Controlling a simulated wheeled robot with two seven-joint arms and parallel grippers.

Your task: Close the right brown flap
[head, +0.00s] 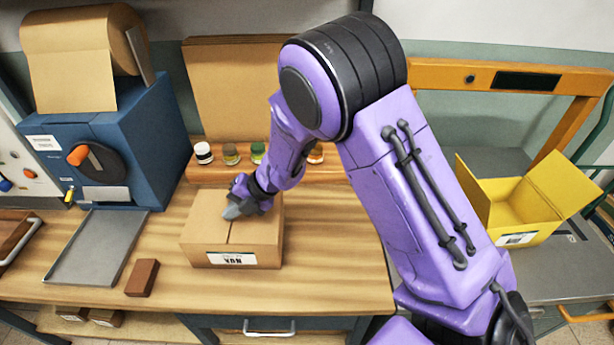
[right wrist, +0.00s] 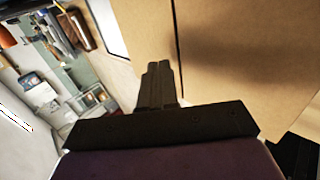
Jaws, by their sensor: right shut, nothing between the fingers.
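The brown box (head: 205,222) stands on the wooden workbench with a printed label on its front side. Its top looks flat, with the left and right brown flaps (head: 262,228) meeting at a dark seam. My right gripper (head: 232,212) is shut and empty, with its fingertips on or just above the top near the seam. In the right wrist view my shut fingers (right wrist: 160,82) point at the brown cardboard (right wrist: 235,50), close to the seam. Whether they touch it I cannot tell. The gripper and arm hide the back right part of the top. My left gripper is not in view.
A blue machine (head: 140,130) with a paper roll and a grey tray (head: 98,248) stand at the left. Small jars (head: 203,152) line the back. An open yellow box (head: 515,205) is at the right.

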